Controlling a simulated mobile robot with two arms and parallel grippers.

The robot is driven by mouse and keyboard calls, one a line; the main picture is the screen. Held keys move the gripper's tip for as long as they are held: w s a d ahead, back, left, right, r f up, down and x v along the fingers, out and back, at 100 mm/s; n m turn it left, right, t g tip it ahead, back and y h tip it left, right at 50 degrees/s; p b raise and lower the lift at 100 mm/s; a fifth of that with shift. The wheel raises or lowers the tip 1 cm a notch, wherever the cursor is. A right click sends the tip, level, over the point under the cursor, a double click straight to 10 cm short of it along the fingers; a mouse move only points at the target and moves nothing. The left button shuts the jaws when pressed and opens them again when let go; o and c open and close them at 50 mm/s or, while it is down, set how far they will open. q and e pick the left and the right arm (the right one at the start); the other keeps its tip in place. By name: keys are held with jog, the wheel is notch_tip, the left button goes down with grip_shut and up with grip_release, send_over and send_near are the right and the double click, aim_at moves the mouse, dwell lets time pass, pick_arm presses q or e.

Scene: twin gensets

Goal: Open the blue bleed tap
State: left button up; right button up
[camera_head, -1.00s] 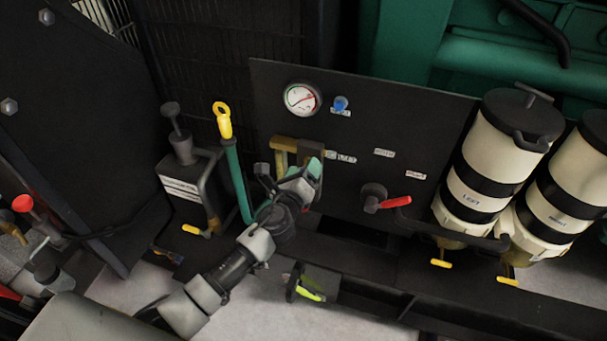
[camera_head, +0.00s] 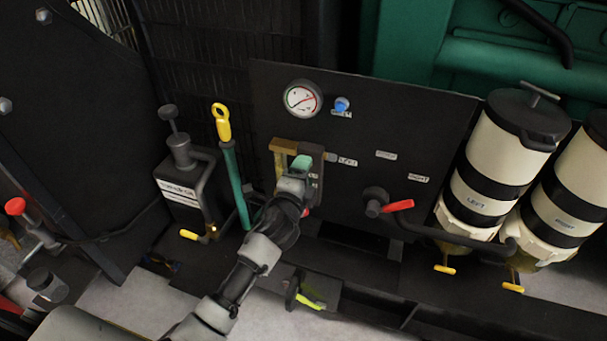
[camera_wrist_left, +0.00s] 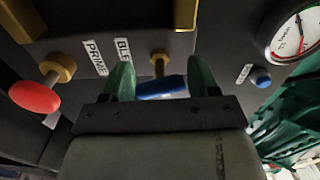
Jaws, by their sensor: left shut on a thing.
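The blue bleed tap (camera_wrist_left: 162,88) shows in the left wrist view as a blue handle on a brass stem, under a label reading "BLE", partly cut off. My left gripper (camera_wrist_left: 161,80) has one finger on each side of the blue handle and is shut on it. In the head view my left gripper (camera_head: 300,165) is against the black panel (camera_head: 350,130), below the gauge, and hides the blue handle. My right gripper is in neither view.
A red knob on brass (camera_wrist_left: 35,95) is near the "PRIME" label. The gauge (camera_head: 302,99) and a small blue button (camera_head: 341,104) are above. A red-handled valve (camera_head: 397,206) and white filter canisters (camera_head: 485,170) stand right. A green-and-yellow dipstick-like handle (camera_head: 230,160) is left.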

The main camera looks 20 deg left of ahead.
pick_arm(q)
jog(key=shift+s+f+n, duration=0.1)
jog(key=shift+f+n, duration=0.2)
jog(key=shift+n, duration=0.6)
jog(key=o, duration=0.7)
jog(key=shift+o, duration=0.5)
jog(key=shift+r, duration=0.1)
jog(key=s, duration=1)
jog(key=shift+s+a+b, duration=0.15)
jog(key=shift+s+b, duration=0.2)
jog(key=shift+b, duration=0.05)
